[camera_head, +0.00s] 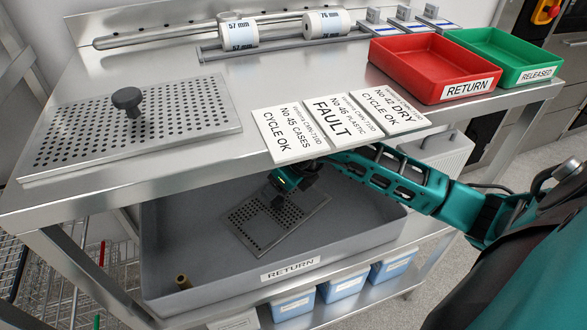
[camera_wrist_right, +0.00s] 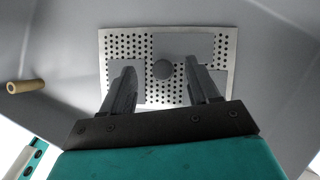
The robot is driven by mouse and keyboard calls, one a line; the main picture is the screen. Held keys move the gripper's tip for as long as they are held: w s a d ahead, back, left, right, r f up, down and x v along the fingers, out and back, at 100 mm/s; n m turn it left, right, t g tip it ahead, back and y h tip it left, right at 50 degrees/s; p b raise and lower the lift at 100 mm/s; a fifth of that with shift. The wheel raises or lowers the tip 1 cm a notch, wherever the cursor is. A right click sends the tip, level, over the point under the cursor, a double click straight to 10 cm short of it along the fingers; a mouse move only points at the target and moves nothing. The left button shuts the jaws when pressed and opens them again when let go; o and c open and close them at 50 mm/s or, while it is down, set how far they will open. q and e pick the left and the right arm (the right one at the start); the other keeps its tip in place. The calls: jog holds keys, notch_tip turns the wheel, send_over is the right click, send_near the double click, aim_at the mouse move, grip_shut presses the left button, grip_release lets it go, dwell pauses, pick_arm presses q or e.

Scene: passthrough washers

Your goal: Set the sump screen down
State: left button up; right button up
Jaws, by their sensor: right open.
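A small perforated metal screen (camera_head: 262,226) with a solid patch lies in the grey tub labelled RETURN (camera_head: 372,232) on the lower shelf. My right gripper (camera_head: 277,203) is over this screen and partly covers it. In the right wrist view the screen (camera_wrist_right: 230,60) lies flat below the fingers, with a dark round knob (camera_wrist_right: 163,69) at its middle. The right fingers (camera_wrist_right: 163,82) are open, one on each side of the knob and apart from it. A larger perforated plate (camera_head: 190,112) with a black knob (camera_head: 127,101) lies on the upper steel table. My left gripper is not in view.
The upper table edge (camera_head: 190,180) overhangs the tub. White cards (camera_head: 290,134) lie above my right arm. Red (camera_head: 430,65) and green (camera_head: 505,55) trays stand at the right.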

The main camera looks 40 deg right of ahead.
jog(key=shift+s+d+r+p, duration=0.15)
jog(key=shift+r+p, duration=0.25)
jog(key=shift+r, duration=0.25)
jog(key=shift+s+r+p, duration=0.1)
jog(key=shift+r+p, duration=0.3)
jog(key=shift+r, duration=0.2)
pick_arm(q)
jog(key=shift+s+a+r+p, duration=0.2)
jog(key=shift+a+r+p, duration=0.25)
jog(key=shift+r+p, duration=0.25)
pick_arm(e)
jog(key=s+d, duration=0.3)
jog(key=s, duration=0.8)
jog(key=shift+s+d+f, duration=0.25)
jog(key=shift+d, duration=0.15)
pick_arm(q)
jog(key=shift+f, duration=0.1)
